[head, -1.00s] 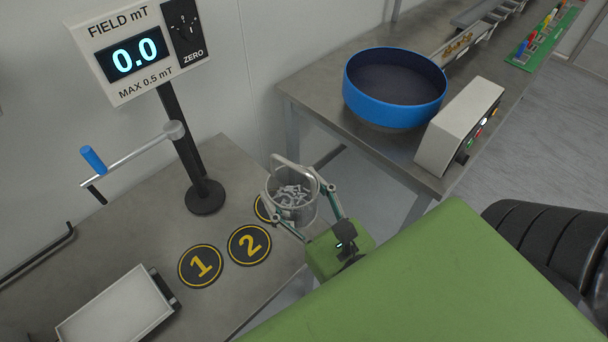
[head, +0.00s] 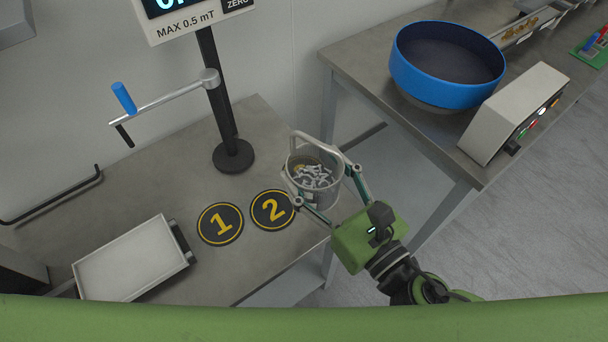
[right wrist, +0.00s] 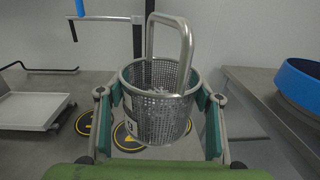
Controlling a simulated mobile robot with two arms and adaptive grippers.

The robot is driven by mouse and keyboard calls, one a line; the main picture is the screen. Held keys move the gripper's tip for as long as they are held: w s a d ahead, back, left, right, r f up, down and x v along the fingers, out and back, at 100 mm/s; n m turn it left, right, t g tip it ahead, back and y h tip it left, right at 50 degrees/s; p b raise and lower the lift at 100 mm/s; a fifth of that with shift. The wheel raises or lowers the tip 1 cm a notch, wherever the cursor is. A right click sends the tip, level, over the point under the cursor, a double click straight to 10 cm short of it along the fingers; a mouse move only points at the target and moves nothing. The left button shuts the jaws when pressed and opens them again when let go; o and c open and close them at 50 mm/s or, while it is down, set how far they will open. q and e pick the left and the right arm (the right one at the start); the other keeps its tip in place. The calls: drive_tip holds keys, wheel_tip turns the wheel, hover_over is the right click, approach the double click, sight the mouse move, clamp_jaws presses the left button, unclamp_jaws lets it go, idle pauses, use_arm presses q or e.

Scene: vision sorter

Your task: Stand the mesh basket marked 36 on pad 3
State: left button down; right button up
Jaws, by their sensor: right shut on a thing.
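The mesh basket (head: 322,186), a grey perforated cylinder with a tall loop handle and small metal pieces inside, is upright at the bench's right end. My right gripper (head: 324,186) is shut around its sides. In the right wrist view the basket (right wrist: 155,118) sits between the green fingers (right wrist: 161,115); a white label shows at its left side, its number not fully readable. Pad 2 (head: 272,210) and pad 1 (head: 220,223) lie left of the basket. I cannot make out pad 3's number; the basket blocks that area. Whether the basket touches the bench is unclear. My left gripper is out of view.
A field meter on a black post (head: 233,158) stands behind the pads. A crank with a blue handle (head: 123,98) juts out left of it. A white tray (head: 125,262) lies at front left. A second bench with a blue bowl (head: 445,75) stands right, across a gap.

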drive_tip(key=shift+s+a+f+y, duration=0.1)
drive_tip(key=shift+a+f+y, duration=0.05)
drive_tip(key=shift+a+y, duration=0.2)
drive_tip(key=shift+w+a+f+n, duration=0.15)
drive_tip(key=shift+w+a+n, duration=0.05)
drive_tip(key=shift+a+n, duration=0.1)
drive_tip(key=shift+w+a+f+b, duration=0.2)
drive_tip(key=shift+w+f+b, duration=0.9)
drive_tip(key=shift+w+f, duration=2.2)
drive_tip(key=shift+w+a+f+b, duration=0.15)
drive_tip(key=shift+w+f+b, duration=0.95)
drive_tip(key=shift+w+f, duration=2.2)
drive_tip(key=shift+w+r, duration=0.1)
drive_tip(key=shift+r, duration=0.1)
drive_tip(key=shift+f, duration=0.2)
drive_tip(key=o, duration=1.6)
